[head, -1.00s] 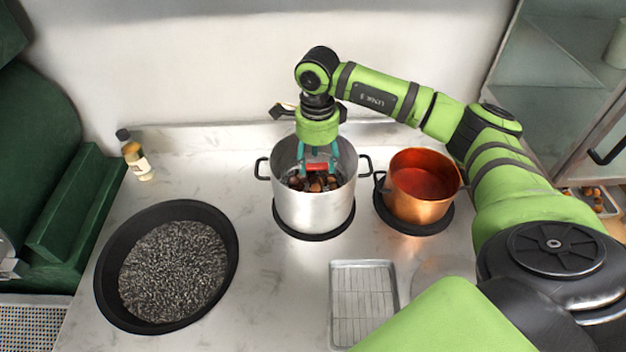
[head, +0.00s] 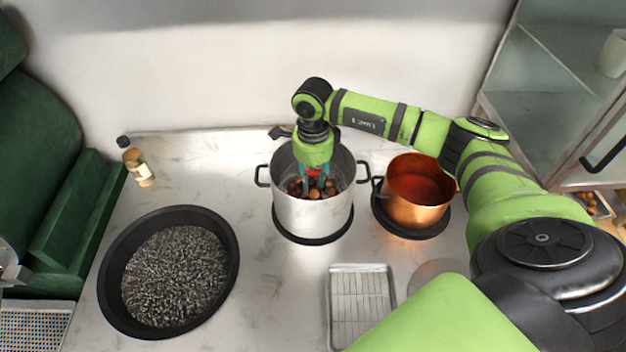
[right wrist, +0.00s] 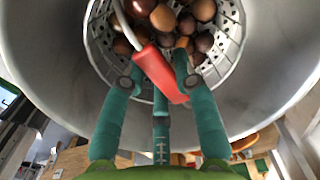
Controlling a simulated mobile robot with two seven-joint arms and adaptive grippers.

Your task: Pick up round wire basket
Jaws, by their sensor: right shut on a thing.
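The round wire basket (right wrist: 231,42) is a perforated metal bowl inside the tall steel pot (head: 312,217). It holds several brown chestnuts (right wrist: 163,17). Its red grip (right wrist: 158,72) stands up over the chestnuts on a curved metal handle. My right gripper (head: 314,183) reaches down into the pot from above. In the right wrist view its teal fingers (right wrist: 157,76) are shut around the red grip. The basket is still low inside the pot, and the pot wall hides most of it in the head view. My left gripper is not in view.
A copper pot (head: 418,203) stands close on the right. A black pan of dark grains (head: 117,310) sits front left. A wire-racked tray (head: 361,270) lies in front. The marble counter between pan and tray is clear.

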